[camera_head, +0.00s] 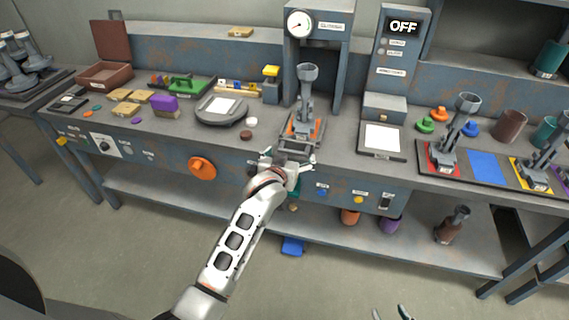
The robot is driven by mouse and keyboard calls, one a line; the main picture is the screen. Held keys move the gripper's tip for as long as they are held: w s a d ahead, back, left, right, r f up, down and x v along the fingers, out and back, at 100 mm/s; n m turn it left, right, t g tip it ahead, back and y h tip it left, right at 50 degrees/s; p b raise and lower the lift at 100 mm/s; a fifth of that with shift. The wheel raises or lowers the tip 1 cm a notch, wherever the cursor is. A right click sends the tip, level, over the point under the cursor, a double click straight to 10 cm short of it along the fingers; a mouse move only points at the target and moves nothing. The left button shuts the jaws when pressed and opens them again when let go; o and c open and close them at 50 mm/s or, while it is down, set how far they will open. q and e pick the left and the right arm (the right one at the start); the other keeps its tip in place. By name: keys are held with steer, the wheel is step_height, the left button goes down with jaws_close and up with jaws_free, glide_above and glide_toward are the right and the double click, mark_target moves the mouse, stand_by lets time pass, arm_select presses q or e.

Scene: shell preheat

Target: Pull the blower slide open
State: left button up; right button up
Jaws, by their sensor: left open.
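The blower station stands at the back middle of the bench, under a grey frame with a round gauge (299,24). What looks like the blower slide (297,144) is a dark grey block at the bench's front edge, just in front of an orange-trimmed base. A grey upright shell-like part (307,85) stands on that base. My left gripper (288,160) is at the front of the slide, its fingers apart; the hand hides part of the slide's front, and I cannot tell if it touches. My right gripper (392,312) shows only its spread fingertips at the bottom edge.
A sign (403,26) reads OFF on the panel right of the frame. A white-topped plate (382,138) and red, blue and yellow pads lie to the right.

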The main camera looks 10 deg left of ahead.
arm_select(q)
steer(key=v, duration=1)
steer(key=shift+s, duration=0.15)
steer(key=shift+r, duration=0.1)
steer(key=s+a+f+m+g+h, duration=0.1)
steer(key=s+a+f+m, duration=0.1)
steer(key=s+f, duration=0.8)
steer(key=s+a+f+m+g+h, duration=0.1)
steer(key=s+a+f, duration=0.3)
steer(key=s+f, duration=0.7)
steer(key=s+m, duration=0.1)
steer(key=s, duration=0.3)
steer(key=shift+s+g, duration=0.15)
steer(key=shift+g, duration=0.25)
